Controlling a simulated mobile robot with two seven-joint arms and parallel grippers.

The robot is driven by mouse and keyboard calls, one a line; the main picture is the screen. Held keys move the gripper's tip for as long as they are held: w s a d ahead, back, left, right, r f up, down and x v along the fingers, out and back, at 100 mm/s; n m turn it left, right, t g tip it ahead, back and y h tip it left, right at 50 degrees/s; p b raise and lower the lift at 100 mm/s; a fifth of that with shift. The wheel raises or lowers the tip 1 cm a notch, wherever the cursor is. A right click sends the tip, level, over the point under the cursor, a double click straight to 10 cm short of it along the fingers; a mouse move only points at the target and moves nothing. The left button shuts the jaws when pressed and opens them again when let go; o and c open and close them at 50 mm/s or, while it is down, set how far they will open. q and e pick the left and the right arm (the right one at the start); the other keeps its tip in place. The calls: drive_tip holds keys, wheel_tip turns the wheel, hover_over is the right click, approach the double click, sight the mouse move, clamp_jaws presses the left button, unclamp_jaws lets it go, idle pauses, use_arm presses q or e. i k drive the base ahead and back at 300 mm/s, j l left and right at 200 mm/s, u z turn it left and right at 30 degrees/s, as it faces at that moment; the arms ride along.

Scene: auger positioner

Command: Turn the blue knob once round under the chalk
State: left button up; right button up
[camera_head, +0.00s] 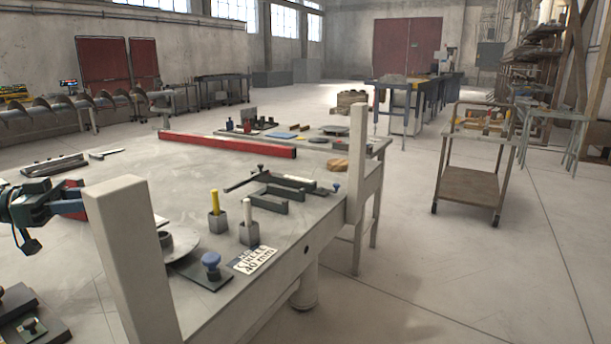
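A blue knob (211,262) stands upright on a dark flat plate (205,275) near the front edge of the bench. A grey round disc (182,242) lies just behind it, partly hidden by a pale upright post. A yellow chalk stick (215,199) stands in a grey square holder (217,221). A white stick (247,211) stands in a second holder (249,233) to its right.
Pale posts (130,255) and (357,150) rise at left and right. A printed card (253,260) lies beside the knob. Dark brackets (290,190) and a red bar (226,144) lie behind. A wheeled cart (470,182) stands on open floor at right.

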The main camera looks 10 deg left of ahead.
sight(211, 260)
drive_tip(key=k+l, duration=0.45)
drive_tip(key=k, duration=0.15)
drive_tip(key=k+l, duration=0.45)
drive_tip(key=k, duration=0.15)
